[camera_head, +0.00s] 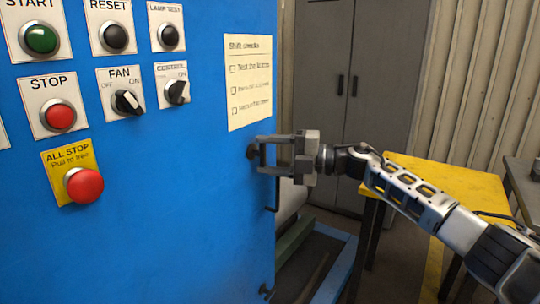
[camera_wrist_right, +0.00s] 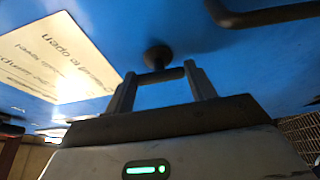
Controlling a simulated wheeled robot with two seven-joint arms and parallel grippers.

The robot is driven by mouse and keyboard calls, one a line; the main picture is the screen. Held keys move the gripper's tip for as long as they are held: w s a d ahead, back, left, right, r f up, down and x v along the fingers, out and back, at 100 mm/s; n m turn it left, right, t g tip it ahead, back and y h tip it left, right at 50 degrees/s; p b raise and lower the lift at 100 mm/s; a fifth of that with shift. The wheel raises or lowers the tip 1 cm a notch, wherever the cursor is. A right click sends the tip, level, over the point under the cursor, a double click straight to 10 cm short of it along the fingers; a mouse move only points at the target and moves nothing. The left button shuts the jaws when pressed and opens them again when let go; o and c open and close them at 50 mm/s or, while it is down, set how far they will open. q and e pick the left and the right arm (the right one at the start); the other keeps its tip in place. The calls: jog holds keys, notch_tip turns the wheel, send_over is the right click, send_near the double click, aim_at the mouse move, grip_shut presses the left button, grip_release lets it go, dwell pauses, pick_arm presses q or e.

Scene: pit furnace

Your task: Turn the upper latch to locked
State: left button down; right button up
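The blue cabinet front (camera_head: 200,200) has a dark upper latch (camera_head: 252,152) at its right edge, partly hidden by my gripper. My right gripper (camera_head: 261,154) is at that latch, with its two fingers apart, one above the other. In the wrist view, the latch's round dark hub (camera_wrist_right: 157,56) stands on the blue face. A dark bar (camera_wrist_right: 160,76) below the hub spans the gap between my fingertips. No gap shows at its ends, but I cannot tell whether the fingers press on it. My left gripper is out of view.
A dark bent handle (camera_head: 274,196) is below the latch; another dark fitting (camera_head: 265,290) is lower on the edge. Buttons and switches, including a red all-stop button (camera_head: 84,185), fill the left. A paper checklist (camera_head: 249,85) is above the gripper. A yellow table (camera_head: 455,182) stands right.

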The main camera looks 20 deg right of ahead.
jog(key=o, duration=0.4)
jog(key=shift+c, duration=0.2)
pick_arm(q)
jog(key=b, duration=0.1)
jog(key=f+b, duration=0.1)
jog(key=b, duration=0.1)
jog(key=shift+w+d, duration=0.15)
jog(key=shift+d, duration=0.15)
pick_arm(e)
jog(key=v, duration=1.6)
jog(key=shift+w, duration=0.1)
